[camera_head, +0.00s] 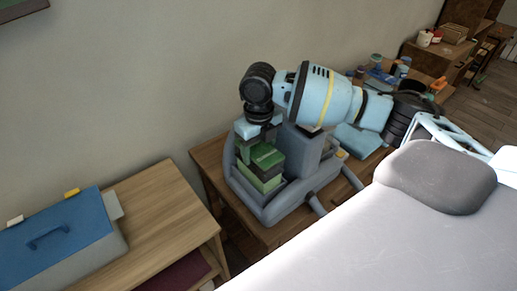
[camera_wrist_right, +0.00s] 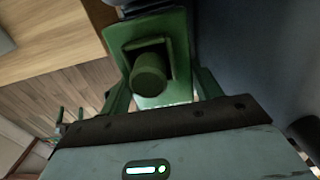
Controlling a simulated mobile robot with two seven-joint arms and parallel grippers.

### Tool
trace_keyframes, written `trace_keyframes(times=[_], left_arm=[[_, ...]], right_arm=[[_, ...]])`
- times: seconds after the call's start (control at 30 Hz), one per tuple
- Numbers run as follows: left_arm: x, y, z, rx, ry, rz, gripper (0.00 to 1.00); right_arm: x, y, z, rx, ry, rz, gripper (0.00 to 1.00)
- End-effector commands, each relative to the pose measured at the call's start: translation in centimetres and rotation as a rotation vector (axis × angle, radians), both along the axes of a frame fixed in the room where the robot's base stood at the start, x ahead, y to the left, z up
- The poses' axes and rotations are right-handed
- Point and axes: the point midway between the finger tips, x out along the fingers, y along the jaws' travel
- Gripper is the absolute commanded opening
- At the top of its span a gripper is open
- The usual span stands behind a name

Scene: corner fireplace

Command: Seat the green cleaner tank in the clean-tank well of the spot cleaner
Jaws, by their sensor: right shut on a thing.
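The green cleaner tank (camera_head: 262,172) is upright at the left part of the grey spot cleaner (camera_head: 274,208), at the clean-tank well. Its lower end is behind the cleaner's raised rim, so I cannot tell whether it rests fully down. My right gripper (camera_head: 255,144) points down from above and is shut on the tank's upper part. In the right wrist view the tank's green top with a round cap (camera_wrist_right: 149,73) shows between the fingers. My left gripper is not in view.
The spot cleaner stands on a wooden table (camera_head: 209,160) against the wall. A lower wooden table (camera_head: 150,205) at left holds a blue-lidded box (camera_head: 60,235). Behind my right arm, several small bottles and items (camera_head: 385,75) crowd the tabletop. A grey hose or handle part sticks out at the front.

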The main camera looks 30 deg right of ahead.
Motion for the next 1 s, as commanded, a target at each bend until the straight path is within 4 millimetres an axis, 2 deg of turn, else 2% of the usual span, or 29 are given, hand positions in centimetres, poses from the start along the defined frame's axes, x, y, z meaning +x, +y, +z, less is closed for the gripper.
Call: trace_keyframes(times=[0.47,0.5,0.63,1.0], left_arm=[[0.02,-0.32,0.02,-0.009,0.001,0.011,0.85],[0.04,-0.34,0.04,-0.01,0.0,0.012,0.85],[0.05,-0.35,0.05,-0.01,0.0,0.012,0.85],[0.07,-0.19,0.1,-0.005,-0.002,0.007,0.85]], right_arm=[[0.07,0.02,-0.58,0.001,-0.004,0.0,0.04],[0.03,0.0,-0.62,0.0,-0.002,0.0,0.69],[0.03,0.01,-0.6,0.0,-0.002,0.0,0.85],[0.06,0.0,-0.08,0.0,-0.003,0.0,0.85]])
